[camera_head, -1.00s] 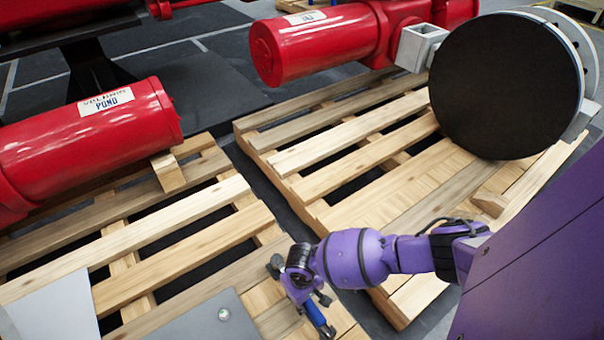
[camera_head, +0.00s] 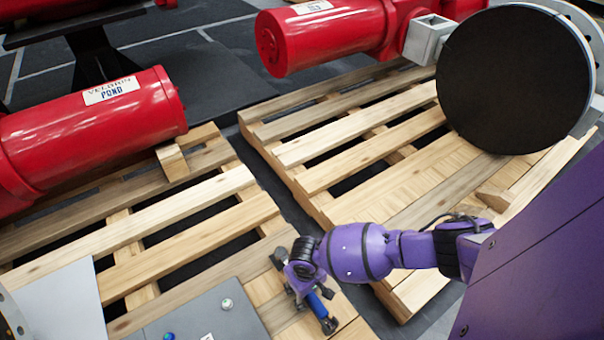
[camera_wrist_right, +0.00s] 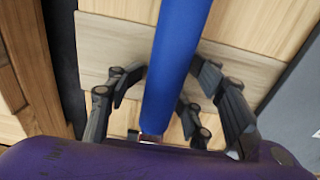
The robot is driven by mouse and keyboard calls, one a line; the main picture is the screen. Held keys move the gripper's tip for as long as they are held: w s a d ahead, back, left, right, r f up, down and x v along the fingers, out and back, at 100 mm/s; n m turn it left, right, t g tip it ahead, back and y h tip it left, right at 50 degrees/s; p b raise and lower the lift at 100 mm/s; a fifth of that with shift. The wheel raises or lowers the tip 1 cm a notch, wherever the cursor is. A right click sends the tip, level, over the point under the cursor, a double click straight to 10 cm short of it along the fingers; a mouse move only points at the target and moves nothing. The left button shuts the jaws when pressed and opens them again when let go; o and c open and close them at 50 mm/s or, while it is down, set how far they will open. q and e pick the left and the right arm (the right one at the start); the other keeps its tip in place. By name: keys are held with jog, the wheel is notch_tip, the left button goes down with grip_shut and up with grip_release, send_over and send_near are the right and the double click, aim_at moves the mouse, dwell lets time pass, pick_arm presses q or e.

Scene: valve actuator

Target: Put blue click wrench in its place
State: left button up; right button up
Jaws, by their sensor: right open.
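The blue click wrench shows in the head view as a blue handle (camera_head: 318,306) beside the pallet's front slats. In the right wrist view its blue handle (camera_wrist_right: 180,62) runs from the top edge down between my fingers. My right gripper (camera_head: 306,292) is over the wrench, partly covering it. The wrench's ends are partly hidden. My left gripper is not in view. I cannot identify the wrench's place.
A grey panel (camera_head: 205,312) with small coloured knobs lies left of the gripper, beside a white sheet (camera_head: 62,300). Wooden pallets (camera_head: 190,235) cover the floor.

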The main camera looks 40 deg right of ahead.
jog(key=shift+w+r+p, duration=0.1)
jog(key=shift+r+p, duration=0.3)
jog(key=shift+r, duration=0.5)
jog(key=shift+w+r, duration=0.1)
jog(key=shift+r, duration=0.15)
jog(key=shift+f+b, duration=0.3)
jog(key=shift+b, duration=0.85)
notch_tip(320, 180, up, 6)
jog(key=p, duration=0.3)
jog(key=shift+r, duration=0.2)
jog(key=shift+b, duration=0.5)
pick_arm(q)
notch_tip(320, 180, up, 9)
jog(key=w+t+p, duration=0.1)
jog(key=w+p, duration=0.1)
jog(key=p, duration=0.5)
pick_arm(e)
jog(key=w+a+r, duration=0.2)
jog(key=r, duration=0.9)
jog(key=w+a+r, duration=0.2)
jog(key=r, duration=0.9)
jog(key=shift+w+a+m, duration=0.25)
jog(key=shift+m, duration=0.15)
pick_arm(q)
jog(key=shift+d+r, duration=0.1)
